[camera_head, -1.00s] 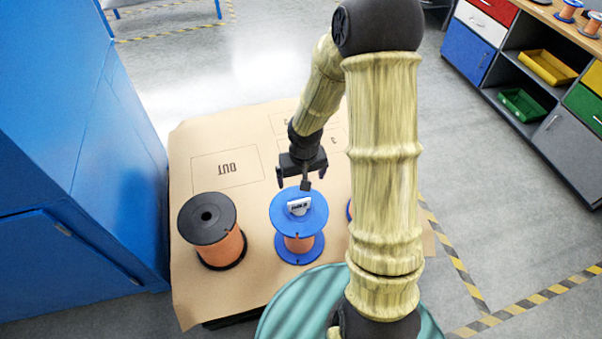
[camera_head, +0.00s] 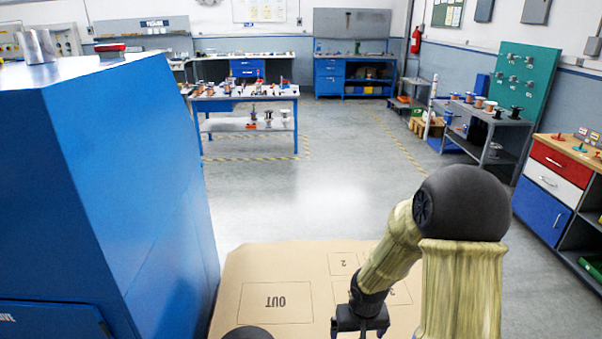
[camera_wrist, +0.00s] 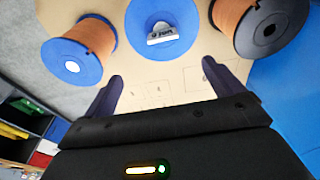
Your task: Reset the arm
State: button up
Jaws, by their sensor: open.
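My gripper (camera_wrist: 165,90) is open and empty in the wrist view, with its two dark fingers spread apart over the brown table sheet. In the head view my gripper (camera_head: 360,335) is at the bottom edge and its fingertips are cut off. The wrist view shows a blue spool (camera_wrist: 150,40) with a white label block on top, beyond the fingers and apart from them. A spool of orange wire with blue flanges (camera_wrist: 85,45) stands to its left. A spool of orange wire with black flanges (camera_wrist: 262,25) stands to its right. Only the top of a black flange (camera_head: 248,333) shows in the head view.
The brown sheet (camera_head: 235,290) has a printed OUT box and numbered boxes. A tall blue cabinet (camera_head: 130,170) stands close on the left. Shelves and a drawer unit (camera_head: 545,190) line the right. A blue workbench (camera_head: 250,95) stands farther back, with open floor between.

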jog(key=s+r+p, duration=0.3)
jog(key=s+r, duration=0.2)
jog(key=r, duration=0.3)
jog(key=s+r+p, duration=0.3)
jog(key=s+r, duration=0.3)
jog(key=r, duration=0.3)
jog(key=shift+a+r+t, duration=0.2)
jog(key=shift+r+t, duration=0.05)
jog(key=shift+t, duration=0.15)
dwell(0.5)
